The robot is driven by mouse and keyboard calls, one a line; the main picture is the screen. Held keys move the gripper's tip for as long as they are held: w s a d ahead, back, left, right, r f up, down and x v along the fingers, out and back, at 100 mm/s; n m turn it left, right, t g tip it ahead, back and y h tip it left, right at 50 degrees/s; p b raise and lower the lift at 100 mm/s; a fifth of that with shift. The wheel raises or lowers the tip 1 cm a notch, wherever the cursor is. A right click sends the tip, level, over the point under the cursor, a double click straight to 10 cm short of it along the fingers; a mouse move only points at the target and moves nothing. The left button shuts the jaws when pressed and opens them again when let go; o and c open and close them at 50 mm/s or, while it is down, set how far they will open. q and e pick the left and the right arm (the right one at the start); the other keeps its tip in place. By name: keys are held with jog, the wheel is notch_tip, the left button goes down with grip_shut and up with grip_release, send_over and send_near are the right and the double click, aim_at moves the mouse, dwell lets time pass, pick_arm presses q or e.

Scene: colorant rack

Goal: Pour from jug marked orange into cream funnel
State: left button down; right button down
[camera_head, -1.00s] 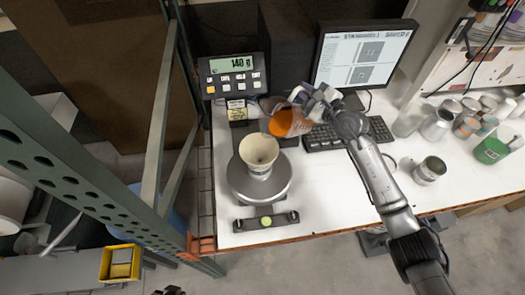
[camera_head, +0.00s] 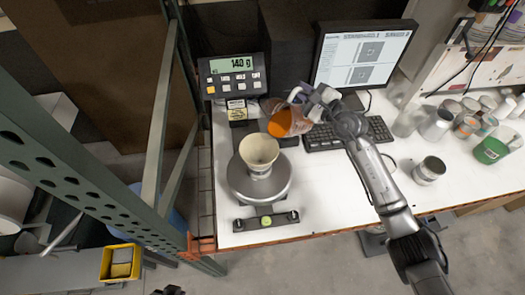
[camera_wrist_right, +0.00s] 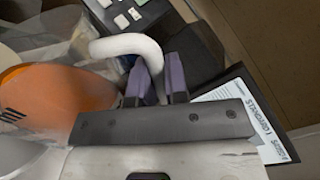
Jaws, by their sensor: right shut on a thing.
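The jug marked orange (camera_head: 282,123) is a clear jug with orange colour in it, held above the table behind and right of the cream funnel. My right gripper (camera_head: 305,97) is shut on its white handle (camera_wrist_right: 128,45); the jug looks tilted, and no stream shows. In the right wrist view the orange (camera_wrist_right: 60,98) shows left of the fingers (camera_wrist_right: 155,80). The cream funnel (camera_head: 259,149) sits upright on a round scale plate (camera_head: 240,184). The jug's spout is apart from the funnel. At the bottom edge a small dark part shows, perhaps my left gripper (camera_head: 168,291).
The scale display (camera_head: 232,77) reads 140 g. A monitor (camera_head: 362,56) and keyboard (camera_head: 347,134) stand behind my right arm. Several cans and a green container (camera_head: 490,151) stand at the right, with one can (camera_head: 430,170) nearer. A green metal upright (camera_head: 160,125) borders the table's left side.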

jog(key=shift+s+a+r, duration=0.1)
jog(key=shift+a+r, duration=0.05)
jog(key=shift+r, duration=0.05)
dwell(0.5)
jog(key=shift+s+a+r+n+p, duration=0.1)
jog(key=shift+r+n+p, duration=0.1)
jog(key=shift+n+p, duration=0.15)
dwell(1.2)
dwell(0.5)
